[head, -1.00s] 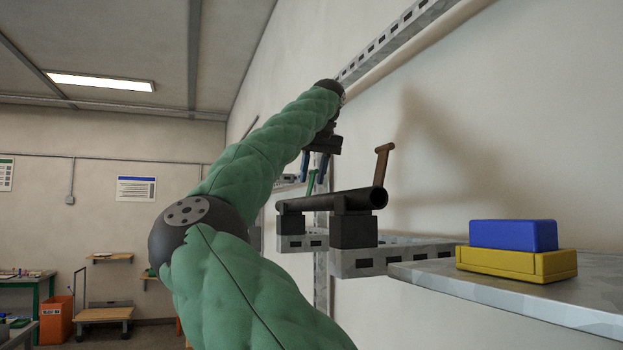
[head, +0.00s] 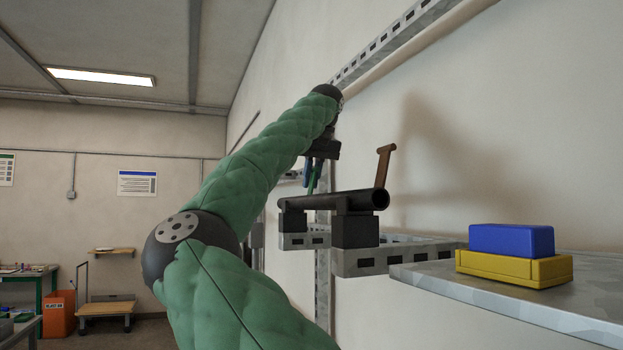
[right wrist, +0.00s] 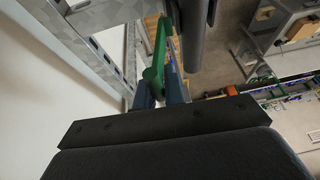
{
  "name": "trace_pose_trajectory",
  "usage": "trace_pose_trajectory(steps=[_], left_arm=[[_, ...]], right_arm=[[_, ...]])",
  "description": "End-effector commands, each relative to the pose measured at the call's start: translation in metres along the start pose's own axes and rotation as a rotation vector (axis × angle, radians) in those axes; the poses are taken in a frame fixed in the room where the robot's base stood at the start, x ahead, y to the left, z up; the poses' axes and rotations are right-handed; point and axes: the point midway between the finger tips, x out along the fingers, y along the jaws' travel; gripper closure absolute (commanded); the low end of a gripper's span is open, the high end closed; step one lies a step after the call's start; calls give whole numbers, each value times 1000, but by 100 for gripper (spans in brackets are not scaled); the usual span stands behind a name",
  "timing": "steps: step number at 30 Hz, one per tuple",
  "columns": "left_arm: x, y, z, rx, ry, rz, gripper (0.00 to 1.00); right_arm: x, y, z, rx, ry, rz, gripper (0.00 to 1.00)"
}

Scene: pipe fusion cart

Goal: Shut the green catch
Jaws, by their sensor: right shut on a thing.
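The green catch (right wrist: 157,55) is a thin green lever beside the dark pipe. In the head view only a bit of the green catch (head: 312,180) shows at the pipe's far end, standing up and slightly tilted. My right gripper (right wrist: 161,92) has blue fingers and is shut on the catch near its end. In the head view my right gripper (head: 313,172) is above the far end of the black pipe (head: 335,200). The brown catch (head: 384,165) stands up, slightly tilted, near the pipe's near end. My left gripper is in neither view.
The pipe rests on black blocks (head: 355,230) on grey slotted brackets (head: 370,260) along the wall. A blue block (head: 511,240) lies on a yellow block (head: 513,267) on a metal shelf (head: 480,285) at right. A wheeled cart (head: 105,310) stands far left.

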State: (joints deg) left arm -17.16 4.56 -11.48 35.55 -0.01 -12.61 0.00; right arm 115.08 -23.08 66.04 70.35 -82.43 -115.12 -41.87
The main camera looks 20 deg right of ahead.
Motion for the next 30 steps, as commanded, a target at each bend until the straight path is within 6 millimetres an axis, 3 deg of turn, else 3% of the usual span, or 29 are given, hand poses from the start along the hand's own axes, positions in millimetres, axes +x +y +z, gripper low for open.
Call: trace_pose_trajectory(steps=[8,23,25,30], left_arm=[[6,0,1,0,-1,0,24],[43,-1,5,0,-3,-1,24],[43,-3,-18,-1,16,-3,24],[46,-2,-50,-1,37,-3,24]], right_arm=[[3,-1,0,-12,-2,33,100],[1,-19,-1,-122,-3,303,100],[1,-22,-1,-139,-3,343,100],[0,-28,-1,-177,-2,436,100]])
